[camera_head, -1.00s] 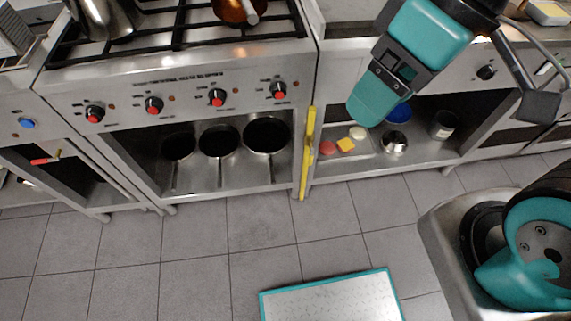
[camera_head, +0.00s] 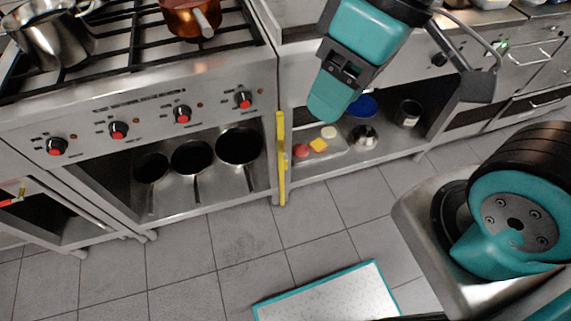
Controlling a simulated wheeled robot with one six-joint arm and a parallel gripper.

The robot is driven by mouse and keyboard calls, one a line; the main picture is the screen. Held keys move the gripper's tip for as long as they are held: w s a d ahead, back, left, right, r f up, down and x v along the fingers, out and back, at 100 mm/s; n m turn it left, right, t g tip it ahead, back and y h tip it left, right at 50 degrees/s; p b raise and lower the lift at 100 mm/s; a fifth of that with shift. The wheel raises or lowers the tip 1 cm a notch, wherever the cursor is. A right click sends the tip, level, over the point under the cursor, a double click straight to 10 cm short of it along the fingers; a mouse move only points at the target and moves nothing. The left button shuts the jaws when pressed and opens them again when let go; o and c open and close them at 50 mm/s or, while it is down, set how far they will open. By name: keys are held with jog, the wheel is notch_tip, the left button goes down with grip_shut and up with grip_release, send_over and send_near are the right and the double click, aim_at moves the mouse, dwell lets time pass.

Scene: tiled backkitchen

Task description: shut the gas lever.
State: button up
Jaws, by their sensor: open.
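A small red lever (camera_head: 10,202) with a yellow end shows at the left edge, in front of the open cabinet left of the stove. It is partly cut off by the picture's edge. My gripper (camera_head: 328,108) is teal and black and hangs in front of the counter right of the stove, far to the right of the lever. It is open, touches nothing that I can see, and holds nothing visible. Its fingertips are seen from one side, so the gap is hard to make out.
The stove front has several red-marked knobs (camera_head: 183,114), with pans (camera_head: 192,157) below. A yellow upright bar (camera_head: 281,160) stands at its right edge. A copper pot (camera_head: 190,18) and a steel pot (camera_head: 48,42) sit on top. The tiled floor (camera_head: 180,260) in front is mostly clear.

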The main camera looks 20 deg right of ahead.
jog(key=shift+m+h, duration=0.4)
jog(key=w+f+b, duration=0.1)
jog(key=f+b, duration=0.1)
jog(key=w+f+b, duration=0.1)
jog(key=f, duration=0.1)
jog(key=w+f+b, duration=0.1)
jog(key=f+b, duration=0.1)
jog(key=f, duration=0.1)
jog(key=shift+w+a+b, duration=0.1)
jog(key=shift+b, duration=0.25)
grip_shut()
jog(key=w+a+f+m+t+h+b, duration=0.1)
jog(key=w+f+b, duration=0.5)
jog(key=f+b, duration=0.6)
jog(key=w+a+f+m+t+h+b, duration=0.2)
jog(key=w+f+b, duration=0.5)
jog(key=f+b, duration=0.5)
jog(key=w+a+f+m+t+h+b, duration=0.2)
jog(key=w+f+h+b, duration=0.3)
jog(key=f+b, duration=0.7)
notch_tip(320, 180, down, 8)
jog(key=shift+w+a+f+m, duration=0.1)
jog(key=shift+w+a+m, duration=0.2)
jog(key=shift+w+a, duration=0.5)
jog(key=shift+w+d, duration=0.1)
jog(key=shift+d, duration=0.05)
